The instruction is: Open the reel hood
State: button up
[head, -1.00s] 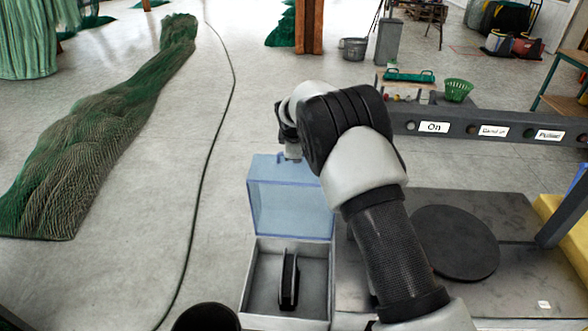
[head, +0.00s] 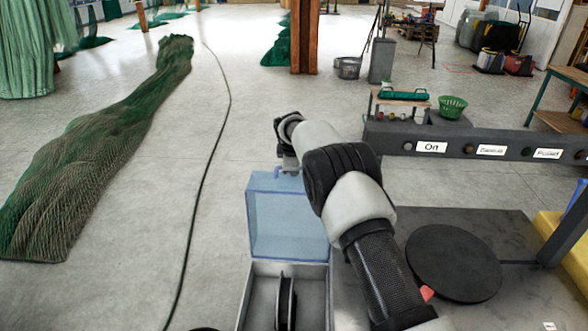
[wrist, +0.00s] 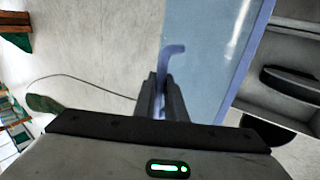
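The reel hood (head: 288,225) is a clear blue lid standing raised at the far side of an open grey box (head: 244,300). A black reel (head: 286,302) stands upright in the box. My gripper (head: 290,166) is at the hood's upper edge; its fingers are largely hidden in the head view. In the wrist view the hood (wrist: 212,50) fills the upper middle. Its thin hooked blue handle (wrist: 172,49) runs down between the close-set fingers of my gripper (wrist: 162,92), which look shut on it.
A dark round plate (head: 453,263) lies on the bench right of my arm. A grey rail (head: 470,143) with labelled buttons crosses behind it. A green net (head: 100,150) and a black cable (head: 205,160) lie on the floor at left. The floor behind the hood is clear.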

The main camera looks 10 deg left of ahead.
jog(key=shift+o, duration=0.9)
jog(key=shift+a, duration=0.1)
jog(key=a+b+v, duration=0.1)
jog(key=v, duration=1.6)
jog(key=shift+s+d+r, duration=0.15)
jog(key=shift+d+r, duration=0.1)
jog(key=shift+d, duration=0.3)
